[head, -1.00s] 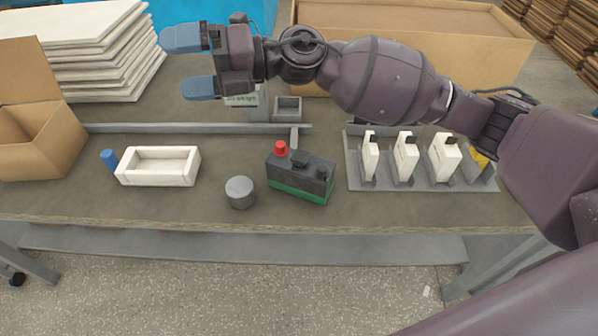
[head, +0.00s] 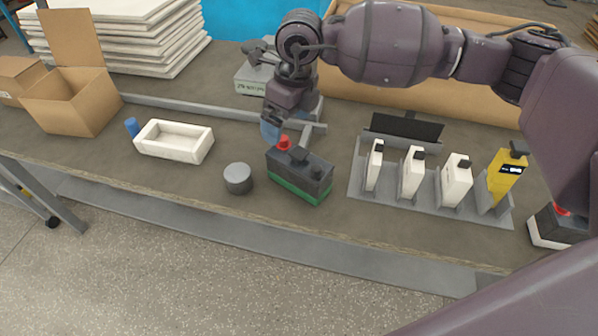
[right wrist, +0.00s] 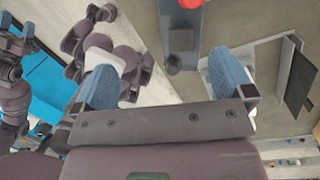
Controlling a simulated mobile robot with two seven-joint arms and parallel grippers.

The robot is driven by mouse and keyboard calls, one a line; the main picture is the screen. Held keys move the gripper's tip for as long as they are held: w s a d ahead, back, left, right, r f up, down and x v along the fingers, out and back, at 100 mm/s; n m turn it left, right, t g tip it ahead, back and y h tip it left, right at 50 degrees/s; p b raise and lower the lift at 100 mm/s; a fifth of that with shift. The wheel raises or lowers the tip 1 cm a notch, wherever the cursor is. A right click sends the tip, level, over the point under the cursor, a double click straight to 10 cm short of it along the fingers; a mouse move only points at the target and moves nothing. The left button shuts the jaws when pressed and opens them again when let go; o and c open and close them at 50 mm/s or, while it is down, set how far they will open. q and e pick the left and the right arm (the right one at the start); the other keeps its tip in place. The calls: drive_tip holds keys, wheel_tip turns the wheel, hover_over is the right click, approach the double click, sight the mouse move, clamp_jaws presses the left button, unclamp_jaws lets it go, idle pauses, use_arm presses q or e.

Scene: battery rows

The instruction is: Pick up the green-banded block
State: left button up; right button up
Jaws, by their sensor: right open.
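The green-banded block (head: 300,177) is a dark grey box with a green band round its base and a red knob on top. It stands upright on the workbench, in the middle of the head view. My right gripper (head: 270,129) points down just behind and left of it, its fingertips partly hidden by the block. In the right wrist view, my right gripper (right wrist: 165,80) has its two blue fingers wide apart with nothing between the tips. A dark grey body with a red knob, apparently the block (right wrist: 181,32), shows at the top there. My left gripper is not seen.
A grey cylinder (head: 238,179) stands close left of the block. A white tray (head: 165,153) and a blue cylinder (head: 132,128) are farther left. A grey rack (head: 430,203) with white units and a yellow unit (head: 506,176) stands to the right. A metal rail (head: 190,109) lies behind.

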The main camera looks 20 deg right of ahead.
sight(299, 152)
drive_tip(key=shift+d+h, duration=0.6)
drive_tip(key=shift+d, duration=0.2)
drive_tip(key=shift+s+d, duration=0.1)
drive_tip(key=shift+d, duration=0.15)
drive_tip(key=shift+f+m+h, duration=0.2)
drive_tip(key=shift+m+h, duration=0.1)
drive_tip(key=shift+f, duration=0.25)
wheel_tip(299, 152, down, 4)
drive_tip(key=shift+f+b, duration=0.2)
drive_tip(key=shift+b, duration=0.2)
drive_tip(key=shift+f, duration=0.35)
wheel_tip(299, 152, down, 4)
drive_tip(key=shift+s+f+b, duration=0.1)
drive_tip(key=shift+f+b, duration=0.05)
drive_tip(key=shift+b, duration=0.35)
drive_tip(key=shift+f, duration=0.4)
